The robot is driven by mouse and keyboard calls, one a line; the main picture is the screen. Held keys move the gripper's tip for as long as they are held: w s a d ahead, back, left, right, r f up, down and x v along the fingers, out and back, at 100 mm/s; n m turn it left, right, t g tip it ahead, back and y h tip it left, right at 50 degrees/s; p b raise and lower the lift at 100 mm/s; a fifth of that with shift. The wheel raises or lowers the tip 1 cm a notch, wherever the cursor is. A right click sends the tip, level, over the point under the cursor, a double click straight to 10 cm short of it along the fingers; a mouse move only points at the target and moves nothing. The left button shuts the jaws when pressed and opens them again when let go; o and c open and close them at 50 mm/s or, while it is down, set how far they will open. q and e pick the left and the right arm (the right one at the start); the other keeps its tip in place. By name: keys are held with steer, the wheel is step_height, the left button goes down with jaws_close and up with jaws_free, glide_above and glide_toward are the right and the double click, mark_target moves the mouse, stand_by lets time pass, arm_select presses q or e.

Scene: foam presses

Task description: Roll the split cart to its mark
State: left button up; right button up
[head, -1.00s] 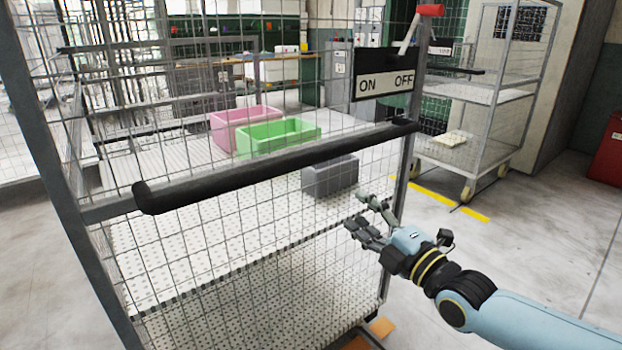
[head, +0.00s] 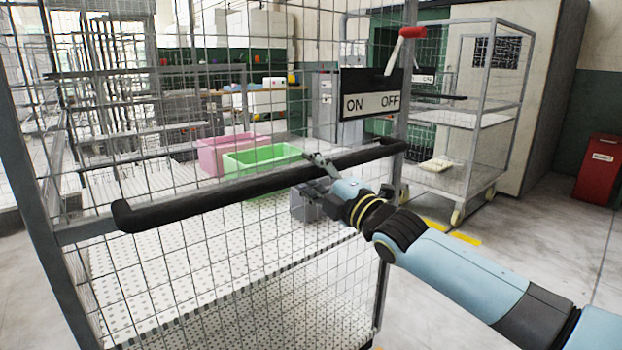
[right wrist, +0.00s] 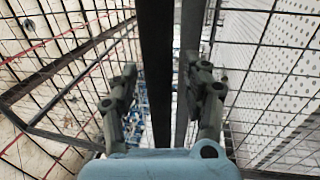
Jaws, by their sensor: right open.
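A wire-mesh cart (head: 45,205) with perforated white shelves fills the left and middle of the head view. I cannot tell whether it is the split cart. Its thick black handle bar (head: 220,195) crosses the near side. My right gripper (head: 316,176) is open at the right half of this bar, with one finger above it. In the right wrist view a dark bar (right wrist: 156,40) runs between the open fingers of the right gripper (right wrist: 160,85); contact cannot be told. My left gripper is not in view.
An ON/OFF plate (head: 371,104) with a red-handled lever (head: 411,33) is by the cart's right post. Another cart (head: 470,165) stands behind, near yellow floor tape (head: 466,239). A red bin (head: 597,168) stands far right.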

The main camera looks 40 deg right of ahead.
jaws_close()
stand_by(0.3)
steer(key=shift+w+f, duration=0.1)
steer(key=shift+s, duration=0.2)
stand_by(0.3)
steer(key=shift+f, duration=0.15)
